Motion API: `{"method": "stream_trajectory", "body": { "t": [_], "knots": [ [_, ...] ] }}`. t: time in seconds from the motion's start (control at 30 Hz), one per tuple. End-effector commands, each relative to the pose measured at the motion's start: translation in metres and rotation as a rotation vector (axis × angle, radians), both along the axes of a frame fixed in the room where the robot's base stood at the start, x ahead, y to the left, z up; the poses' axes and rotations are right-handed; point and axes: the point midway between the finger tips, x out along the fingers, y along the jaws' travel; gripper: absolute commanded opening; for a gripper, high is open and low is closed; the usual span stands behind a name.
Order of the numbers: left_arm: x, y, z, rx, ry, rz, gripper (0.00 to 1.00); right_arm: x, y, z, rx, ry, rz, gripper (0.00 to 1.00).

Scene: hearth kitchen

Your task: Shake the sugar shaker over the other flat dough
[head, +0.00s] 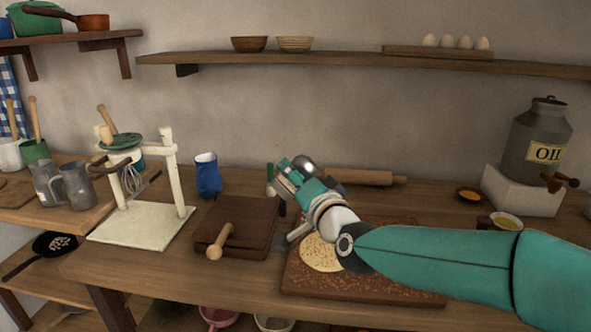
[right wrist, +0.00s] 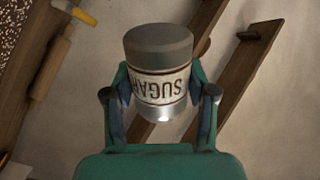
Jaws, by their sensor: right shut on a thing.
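The sugar shaker (right wrist: 160,85) has a grey lid and a white band reading SUGAR, upside down in the right wrist view. My right gripper (right wrist: 160,100) is shut on it, one finger on each side. In the head view my right gripper (head: 289,178) is above the worktable, and a silver end of the shaker (head: 304,166) shows. A pale flat dough (head: 321,256) lies on a brown speckled board (head: 380,285) below and right of the gripper. My right forearm covers part of the board; a second dough does not show. My left gripper is out of view.
A rolling pin (head: 367,177) lies behind the board. A dark wooden board (head: 238,222), a blue cup (head: 207,174) and a cream stand (head: 145,222) are to the left. An oil can (head: 538,140) stands on a white block at the right. A shelf (head: 340,61) runs above.

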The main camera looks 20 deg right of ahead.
Motion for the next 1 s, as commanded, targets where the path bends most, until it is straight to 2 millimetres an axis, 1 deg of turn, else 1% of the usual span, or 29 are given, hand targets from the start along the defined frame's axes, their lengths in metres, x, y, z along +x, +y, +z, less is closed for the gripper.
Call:
{"method": "stream_trajectory", "body": {
  "t": [0.03, 0.2, 0.4, 0.5, 0.6, 0.7, 0.83, 1.0],
  "knots": [
    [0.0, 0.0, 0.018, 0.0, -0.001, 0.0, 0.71, 0.0, 0.0, 0.01, -0.057, 0.003, 0.0, 0.17],
    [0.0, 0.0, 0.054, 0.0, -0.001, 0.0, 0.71, 0.0, 0.001, 0.014, -0.301, 0.003, 0.001, 0.17],
    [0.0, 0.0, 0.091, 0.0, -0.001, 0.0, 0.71, 0.0, 0.003, 0.017, -0.588, 0.001, 0.002, 0.17],
    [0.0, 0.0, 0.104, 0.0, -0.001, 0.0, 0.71, 0.0, 0.003, 0.016, -0.708, 0.002, 0.002, 0.17],
    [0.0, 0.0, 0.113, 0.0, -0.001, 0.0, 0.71, 0.0, 0.004, 0.015, -0.8, 0.0, 0.002, 0.17],
    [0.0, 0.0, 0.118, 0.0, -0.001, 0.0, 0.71, 0.0, 0.004, 0.014, -0.861, -0.001, 0.001, 0.17],
    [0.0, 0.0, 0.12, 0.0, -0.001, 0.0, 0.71, 0.0, 0.004, 0.013, -0.897, -0.003, 0.0, 0.17],
    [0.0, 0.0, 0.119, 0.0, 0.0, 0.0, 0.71, 0.0, 0.004, 0.012, -0.901, -0.004, -0.001, 0.17]
  ]
}}
